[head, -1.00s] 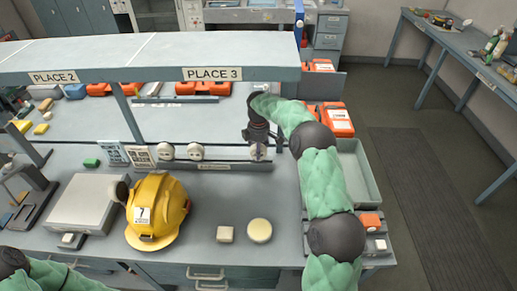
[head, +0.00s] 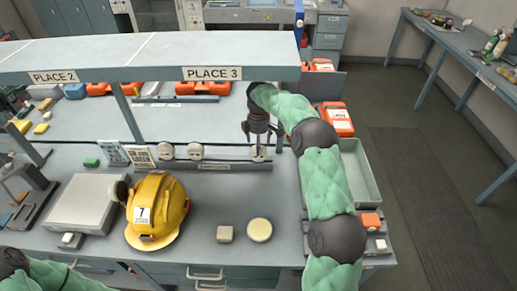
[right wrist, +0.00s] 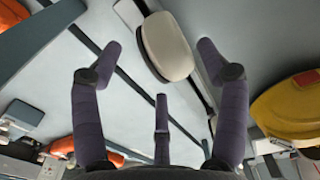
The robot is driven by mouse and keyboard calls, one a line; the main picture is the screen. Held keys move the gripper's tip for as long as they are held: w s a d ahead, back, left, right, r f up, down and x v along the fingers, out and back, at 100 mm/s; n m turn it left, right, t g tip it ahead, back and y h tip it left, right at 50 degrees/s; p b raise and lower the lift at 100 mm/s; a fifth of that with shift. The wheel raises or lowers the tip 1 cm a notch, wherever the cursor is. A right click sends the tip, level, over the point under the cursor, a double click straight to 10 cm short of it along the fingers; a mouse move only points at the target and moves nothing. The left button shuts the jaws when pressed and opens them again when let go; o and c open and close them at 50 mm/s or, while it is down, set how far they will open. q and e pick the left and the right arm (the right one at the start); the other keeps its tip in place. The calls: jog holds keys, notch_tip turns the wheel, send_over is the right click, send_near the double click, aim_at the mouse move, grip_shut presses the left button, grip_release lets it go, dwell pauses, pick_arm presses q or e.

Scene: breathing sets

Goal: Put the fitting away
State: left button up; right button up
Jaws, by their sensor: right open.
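Three pale round fittings sit along the rail under the PLACE 3 shelf: one at the left (head: 165,150), one in the middle (head: 195,151), and one at the right (head: 259,155). My right gripper (head: 261,135) is above the right one, fingers pointing down, apart and empty. In the right wrist view a cream rounded fitting (right wrist: 167,47) lies on a dark strip, beyond and between the spread fingers (right wrist: 162,75), not gripped. I cannot tell which fitting the task means. My left gripper is out of view; only part of that arm shows at bottom left.
A yellow helmet (head: 160,207) stands on the bench, with a small beige block (head: 225,234) and a round cream disc (head: 259,230) to its right. A grey open tray (head: 358,172) and orange cases (head: 337,118) are at the right. The PLACE 3 shelf (head: 215,55) overhangs the rail.

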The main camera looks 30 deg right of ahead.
jog(key=shift+r, duration=1.75)
